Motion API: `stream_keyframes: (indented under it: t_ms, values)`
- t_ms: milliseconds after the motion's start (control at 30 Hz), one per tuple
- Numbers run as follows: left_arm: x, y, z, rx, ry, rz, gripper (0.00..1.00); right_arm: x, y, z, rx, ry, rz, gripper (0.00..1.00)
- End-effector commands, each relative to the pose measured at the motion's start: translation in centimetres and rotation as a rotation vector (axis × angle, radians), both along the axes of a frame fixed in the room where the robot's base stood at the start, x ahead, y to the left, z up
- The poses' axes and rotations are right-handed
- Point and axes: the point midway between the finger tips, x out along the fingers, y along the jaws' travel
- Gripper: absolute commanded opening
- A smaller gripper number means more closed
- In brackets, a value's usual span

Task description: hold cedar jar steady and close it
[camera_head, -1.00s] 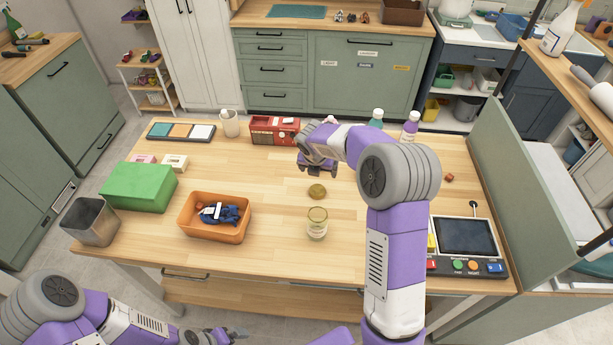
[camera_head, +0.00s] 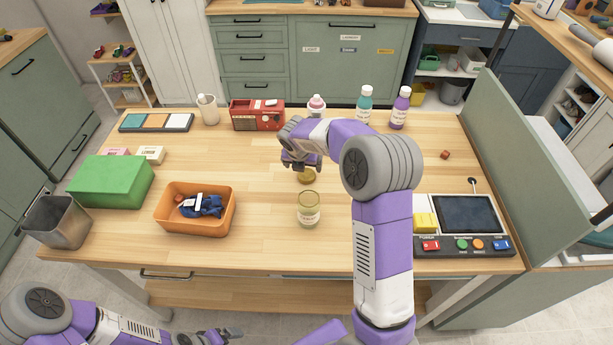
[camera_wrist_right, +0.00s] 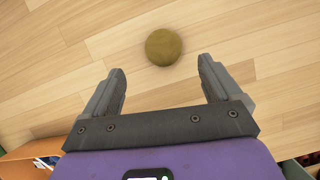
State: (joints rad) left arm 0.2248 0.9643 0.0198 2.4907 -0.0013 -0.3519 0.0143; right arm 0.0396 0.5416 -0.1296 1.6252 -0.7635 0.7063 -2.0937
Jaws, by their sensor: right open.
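The open glass jar (camera_head: 309,212) with a pale label stands upright on the table. A round olive-gold lid (camera_head: 306,177) lies on the table just behind the jar. It also shows in the right wrist view (camera_wrist_right: 163,47). My right gripper (camera_head: 297,164) is above and just behind the lid, partly covering it in the head view. In the right wrist view its fingers (camera_wrist_right: 161,70) are spread with nothing between them, and the lid lies just beyond the tips. My left gripper (camera_head: 226,333) is low at the front, off the table; its jaw gap is unclear.
An orange bin (camera_head: 170,215) with blue cloth, a green box (camera_head: 110,182) and a metal container (camera_head: 56,222) are left. A red radio (camera_head: 257,122) and bottles (camera_head: 398,110) stand at the back. A button panel (camera_head: 465,245) is right. Table around the jar is clear.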

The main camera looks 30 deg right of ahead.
Motion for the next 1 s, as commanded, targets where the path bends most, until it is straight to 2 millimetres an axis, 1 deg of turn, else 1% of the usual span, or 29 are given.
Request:
stream_keyframes:
  t_ms: [67,200,300,567,667,800,900,1000]
  values:
    - [0.0,0.0,0.0,0.000,0.000,0.000,1.00,0.1,-0.1,-0.3,0.000,0.001,0.000,0.91]
    - [0.0,0.0,-0.3,0.000,0.000,0.000,1.00,0.4,-0.4,-1.6,0.000,0.001,0.000,0.91]
    - [0.0,0.0,-0.4,0.000,0.000,0.000,1.00,0.6,-0.6,-2.3,-0.001,0.001,0.000,0.91]
    - [0.0,0.0,-0.4,0.000,0.000,0.000,1.00,0.7,-0.7,-2.3,-0.001,0.001,0.000,0.91]
    - [0.0,0.0,-0.6,0.000,0.000,0.000,1.00,0.8,-1.0,-3.3,0.000,0.003,-0.001,0.91]
    - [0.0,0.0,-1.0,0.000,0.000,0.000,1.00,1.2,-1.8,-5.4,-0.001,0.002,0.000,0.91]
    - [0.0,0.0,-1.1,0.000,0.000,0.000,1.00,1.6,-2.1,-6.5,0.000,0.003,0.000,0.91]
    - [0.0,0.0,-1.2,0.000,0.000,0.000,1.00,1.8,-2.2,-7.0,0.000,0.000,0.000,0.91]
